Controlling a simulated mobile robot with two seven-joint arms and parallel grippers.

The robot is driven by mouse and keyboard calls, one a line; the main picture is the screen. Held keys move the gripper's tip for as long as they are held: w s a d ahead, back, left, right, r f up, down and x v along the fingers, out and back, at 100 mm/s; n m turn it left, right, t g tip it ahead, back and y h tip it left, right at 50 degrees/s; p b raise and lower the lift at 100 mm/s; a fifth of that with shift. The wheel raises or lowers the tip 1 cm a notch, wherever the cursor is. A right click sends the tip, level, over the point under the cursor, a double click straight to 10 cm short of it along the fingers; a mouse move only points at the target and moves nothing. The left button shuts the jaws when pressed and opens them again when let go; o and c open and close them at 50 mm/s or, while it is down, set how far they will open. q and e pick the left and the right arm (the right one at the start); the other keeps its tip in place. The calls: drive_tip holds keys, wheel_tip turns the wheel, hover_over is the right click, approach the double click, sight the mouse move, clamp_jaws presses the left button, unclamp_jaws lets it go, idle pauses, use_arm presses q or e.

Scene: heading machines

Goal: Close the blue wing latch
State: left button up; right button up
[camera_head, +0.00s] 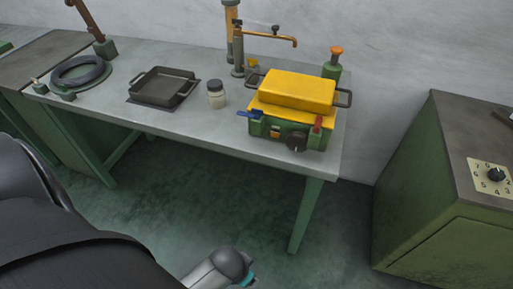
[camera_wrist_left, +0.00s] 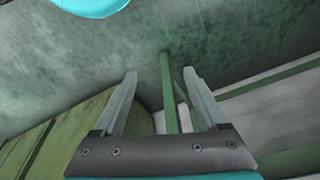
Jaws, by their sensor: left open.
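The blue wing latch (camera_head: 249,114) is on the left front of a green box-shaped machine (camera_head: 262,130) with a yellow lid (camera_head: 298,90). The blue latch sticks out sideways to the left. A red latch (camera_head: 318,124) on the right front stands roughly upright. The yellow lid lies on the green body. My left gripper (camera_wrist_left: 160,76) is open and empty in the left wrist view, with green table framing and floor behind its fingers. In the head view only part of my left arm shows at the bottom, below and apart from the machine. My right gripper is not seen.
The grey table (camera_head: 205,120) also holds a jar (camera_head: 216,94), a dark tray (camera_head: 164,88), a black ring (camera_head: 80,72) and a brass-coloured tap-like pipe (camera_head: 270,39). A black knob (camera_head: 297,142) is on the machine front. A green cabinet (camera_head: 440,190) stands right.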

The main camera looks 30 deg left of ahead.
use_arm(q)
drive_tip(key=w+d+r+t+h+p, duration=0.1)
drive_tip(key=w+r, duration=0.3)
drive_tip(key=r, duration=0.6)
drive_tip(key=w+d+r+t+p, duration=0.15)
drive_tip(key=w+r, duration=0.25)
drive_tip(key=r, duration=0.6)
wheel_tip(320, 180, up, 22)
drive_tip(key=n+y, duration=0.2)
drive_tip(key=n, duration=0.3)
hover_over(256, 115)
drive_tip(key=s+d, duration=0.1)
drive_tip(key=s, duration=0.5)
drive_tip(key=shift+g, duration=0.35)
drive_tip(key=b+x, duration=0.1)
drive_tip(key=x, duration=1.4)
drive_tip(key=shift+w+f+b, duration=0.15)
drive_tip(key=shift+w+b, duration=0.1)
drive_tip(key=shift+b, duration=0.1)
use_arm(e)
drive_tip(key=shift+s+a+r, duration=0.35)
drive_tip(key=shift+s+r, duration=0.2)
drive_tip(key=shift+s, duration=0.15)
use_arm(q)
drive_tip(key=shift+c, duration=0.2)
clamp_jaws()
